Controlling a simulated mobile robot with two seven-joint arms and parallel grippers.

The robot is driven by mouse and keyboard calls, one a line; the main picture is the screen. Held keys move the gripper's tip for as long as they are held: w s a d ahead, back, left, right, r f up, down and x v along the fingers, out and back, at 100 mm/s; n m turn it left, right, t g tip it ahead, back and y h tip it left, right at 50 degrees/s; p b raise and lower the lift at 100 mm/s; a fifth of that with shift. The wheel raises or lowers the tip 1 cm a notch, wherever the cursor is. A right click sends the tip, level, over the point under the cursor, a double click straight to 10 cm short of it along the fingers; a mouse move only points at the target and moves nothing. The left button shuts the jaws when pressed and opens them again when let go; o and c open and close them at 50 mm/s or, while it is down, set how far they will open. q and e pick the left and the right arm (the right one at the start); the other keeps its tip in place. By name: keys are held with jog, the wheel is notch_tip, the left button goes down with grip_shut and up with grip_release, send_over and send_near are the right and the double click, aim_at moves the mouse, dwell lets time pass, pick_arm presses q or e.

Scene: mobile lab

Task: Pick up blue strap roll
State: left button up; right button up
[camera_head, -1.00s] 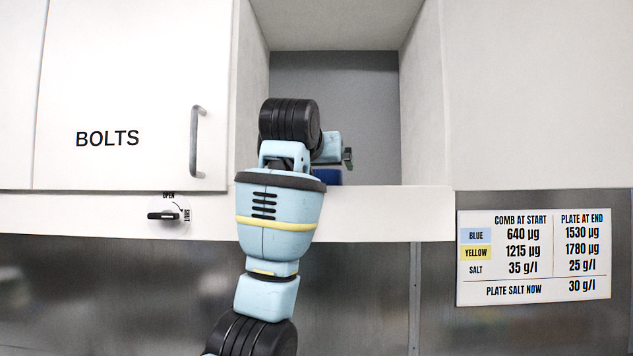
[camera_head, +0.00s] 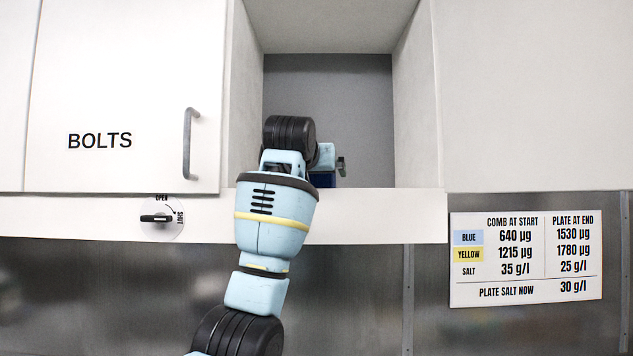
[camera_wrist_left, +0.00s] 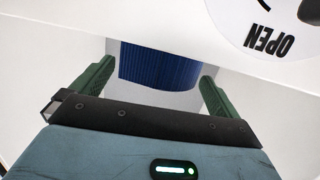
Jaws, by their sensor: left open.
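The blue strap roll (camera_wrist_left: 158,68) shows in the left wrist view as a ribbed dark blue shape between my two green fingers. In the head view only a small blue part of it (camera_head: 322,180) shows, on the floor of the open cupboard compartment, mostly hidden behind my left arm. My left gripper (camera_wrist_left: 152,82) is open, with one finger to each side of the roll; I cannot tell whether either touches it. In the head view the left gripper (camera_head: 341,166) is largely hidden behind my wrist. My right gripper is not in view.
The open compartment has a grey back wall (camera_head: 335,100) and white side walls. A closed BOLTS door (camera_head: 120,90) with a handle (camera_head: 190,143) is at left. A dial (camera_head: 160,218) is on the white ledge below. A sign (camera_head: 525,258) hangs at right.

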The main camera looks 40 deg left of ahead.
pick_arm(q)
jog(key=shift+x, duration=1.05)
jog(key=shift+c, duration=0.4)
jog(key=c, duration=1.1)
jog(key=shift+o, duration=0.2)
jog(key=shift+r, duration=1.7)
jog(key=shift+s+d+r, duration=0.1)
jog(key=shift+s+r, duration=0.05)
jog(key=s+a+f+v, duration=0.1)
jog(key=v, duration=1.4)
jog(key=shift+s+a+f, duration=0.2)
jog(key=shift+s+f, duration=0.1)
jog(key=shift+s, duration=0.1)
